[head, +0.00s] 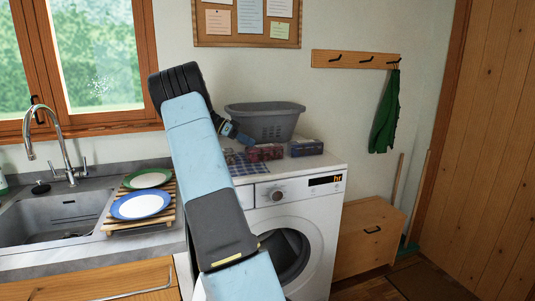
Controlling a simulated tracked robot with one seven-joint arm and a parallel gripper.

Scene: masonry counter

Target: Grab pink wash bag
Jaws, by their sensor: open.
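A dark pink, low item (266,153) lies on top of the white washing machine (325,164), in front of the grey basket. It is the pinkest thing in view and may be the wash bag, but it is too small to tell bag from box. My gripper (246,141) is above the machine top, just left of and slightly above this item in the picture. It is open and looks empty. Its fingertips are small and partly hard to make out. I cannot tell whether it touches anything.
A grey basket (264,124) stands behind. A purple-blue packet (306,148) lies to the right, and a blue checked cloth (242,166) to the left. A slatted rack (112,222) holds a green plate (148,178) and a blue-rimmed plate (141,205) beside the sink (60,215).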

